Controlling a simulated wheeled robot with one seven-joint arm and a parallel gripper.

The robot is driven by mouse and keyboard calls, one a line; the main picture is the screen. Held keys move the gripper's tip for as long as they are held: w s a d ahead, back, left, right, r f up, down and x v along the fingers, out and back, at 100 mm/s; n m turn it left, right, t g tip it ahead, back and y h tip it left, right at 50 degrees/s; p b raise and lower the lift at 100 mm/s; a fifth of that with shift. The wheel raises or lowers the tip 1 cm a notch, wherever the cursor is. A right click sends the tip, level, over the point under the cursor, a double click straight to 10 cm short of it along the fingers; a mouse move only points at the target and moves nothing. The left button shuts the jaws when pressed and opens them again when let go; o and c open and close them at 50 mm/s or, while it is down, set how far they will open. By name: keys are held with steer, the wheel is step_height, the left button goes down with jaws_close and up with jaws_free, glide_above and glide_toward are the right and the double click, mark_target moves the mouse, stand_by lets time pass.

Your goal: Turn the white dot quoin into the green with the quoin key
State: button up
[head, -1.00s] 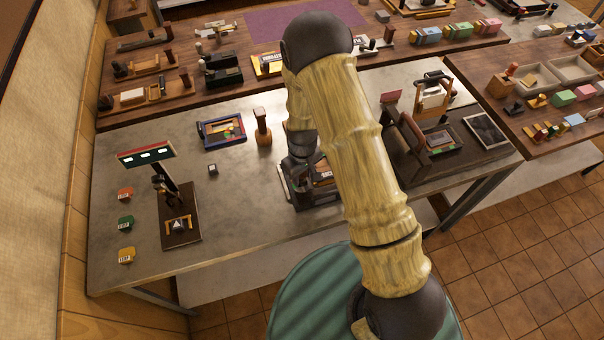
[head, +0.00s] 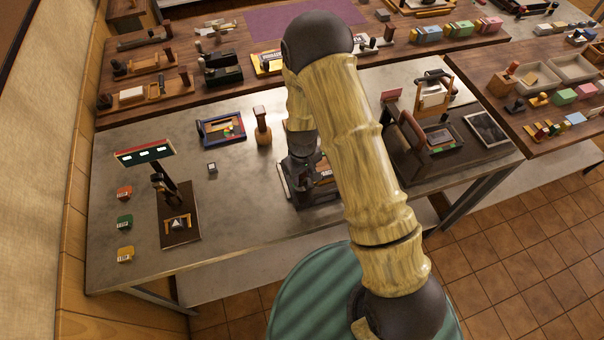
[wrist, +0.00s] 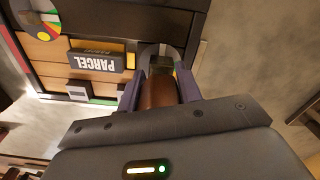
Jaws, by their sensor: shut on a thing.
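My gripper (wrist: 161,78) is shut on the brown handle of the quoin key (wrist: 158,92), which stands between its fingers in the wrist view. The key's dark lower end meets a pale round part at the edge of the dark frame. A small coloured patch with red and green shows beside the key, partly covered by it. I cannot make out the white dot, and the key hides most of what is under it. A black PARCEL block (wrist: 95,61) lies in the frame. In the head view, my arm hides most of the frame (head: 323,196).
A round coloured dial (wrist: 42,22) is at the wrist view's upper left. In the head view, a blue-edged tray (head: 221,129) and a wooden-handled tool (head: 262,127) stand behind my gripper. The left bench has free room.

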steer(key=shift+m, duration=2.4)
steer(key=shift+a+m+p, duration=0.1)
steer(key=shift+m+p, duration=0.25)
steer(key=shift+m, duration=0.85)
